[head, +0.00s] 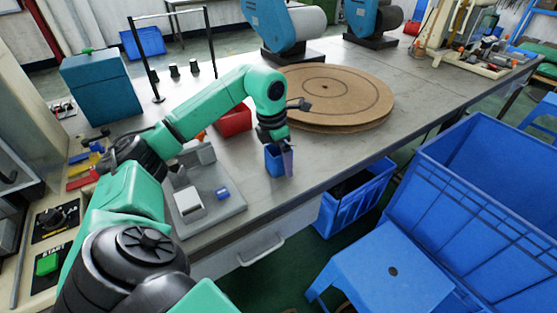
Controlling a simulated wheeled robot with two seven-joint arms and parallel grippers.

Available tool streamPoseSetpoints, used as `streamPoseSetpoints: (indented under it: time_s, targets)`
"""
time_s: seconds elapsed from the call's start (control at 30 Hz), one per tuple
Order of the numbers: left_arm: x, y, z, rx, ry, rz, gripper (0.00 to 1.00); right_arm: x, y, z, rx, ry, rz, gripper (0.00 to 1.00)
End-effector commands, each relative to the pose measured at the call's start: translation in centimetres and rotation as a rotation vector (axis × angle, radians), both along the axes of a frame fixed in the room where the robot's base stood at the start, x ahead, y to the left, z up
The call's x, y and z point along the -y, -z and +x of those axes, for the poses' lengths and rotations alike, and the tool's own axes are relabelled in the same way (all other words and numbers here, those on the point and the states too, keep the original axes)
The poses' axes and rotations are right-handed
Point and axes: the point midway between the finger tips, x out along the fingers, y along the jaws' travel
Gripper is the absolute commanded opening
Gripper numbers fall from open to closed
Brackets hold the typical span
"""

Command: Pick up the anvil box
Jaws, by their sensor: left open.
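A small blue open box (274,162) stands upright on the grey workbench (330,150), near its front edge. I take it to be the anvil box, though no label shows. My left gripper (283,152) points down right at this box, with a greyish finger along its right side. The jaws are open. The wrist hides part of the box's top, and I cannot tell whether the fingers touch it. My right gripper is not in view.
A red box (233,121) sits behind my left forearm. A grey fixture plate (215,213) with blocks lies left of the blue box. A round brown disc (345,97) lies behind. Blue crates (358,200) and a blue stool (385,270) stand in front of the bench.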

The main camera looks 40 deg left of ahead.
Motion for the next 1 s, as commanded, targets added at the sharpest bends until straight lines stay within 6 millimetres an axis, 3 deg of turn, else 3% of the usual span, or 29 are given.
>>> streamPoseSetpoints:
  time_s: [0.13, 0.17, 0.37, 0.4, 0.63, 0.77, 0.87, 1.0]
  targets:
    - [0.0, -0.1, 0.0, 0.001, 0.0, 0.0, 1.0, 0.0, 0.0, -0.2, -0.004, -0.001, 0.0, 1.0]
    - [0.0, -0.1, 0.0, 0.001, 0.0, 0.0, 0.92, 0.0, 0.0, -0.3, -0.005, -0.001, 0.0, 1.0]
    - [0.0, -0.1, 0.0, 0.001, 0.0, 0.0, 0.16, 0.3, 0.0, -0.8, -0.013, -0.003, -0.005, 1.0]
    - [0.0, -0.1, 0.0, 0.002, 0.0, -0.001, 0.12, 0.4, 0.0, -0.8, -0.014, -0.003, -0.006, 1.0]
    - [0.0, -0.3, 0.1, 0.002, 0.0, -0.001, 0.12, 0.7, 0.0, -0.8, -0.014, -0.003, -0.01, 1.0]
    - [0.0, -1.4, 0.1, 0.004, 0.0, -0.001, 0.12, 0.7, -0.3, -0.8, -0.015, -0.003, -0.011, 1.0]
    - [0.0, -3.6, 0.1, 0.008, 0.001, -0.002, 0.12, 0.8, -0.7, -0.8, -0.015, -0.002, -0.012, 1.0]
    - [0.1, -9.1, 0.2, 0.011, 0.001, -0.002, 0.12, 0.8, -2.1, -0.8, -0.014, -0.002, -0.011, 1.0]
